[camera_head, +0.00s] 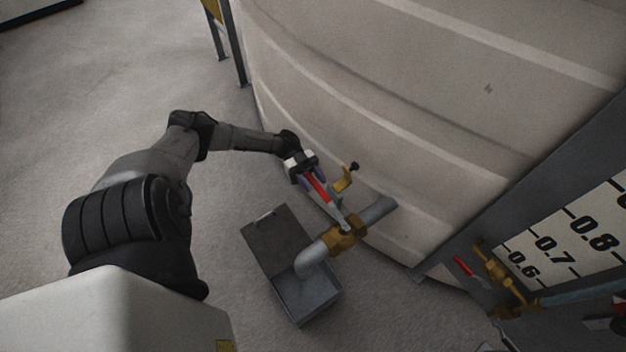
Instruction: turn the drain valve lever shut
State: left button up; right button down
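The drain valve has a brass body (344,236) on a grey pipe (376,212) that comes out low from the big pale tank. Its red lever (318,188) runs from the brass body up and to the left, towards my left gripper. My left gripper (308,177) is at the outer end of the lever, with its fingers around or beside it. Whether they are closed on the lever cannot be told at this size. My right gripper is not in view.
A grey open box (317,306) stands on the floor under the downturned pipe outlet. The tank wall (400,110) rises close behind the valve. At right are a level scale board (560,245) and another brass valve with a small red lever (464,266). The floor at left is clear.

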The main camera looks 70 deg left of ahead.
pick_arm(q)
jog(key=shift+s+a, duration=0.1)
jog(key=shift+a, duration=0.5)
jog(key=b+v, duration=0.2)
jog(key=v, duration=1)
jog(key=shift+a, duration=0.35)
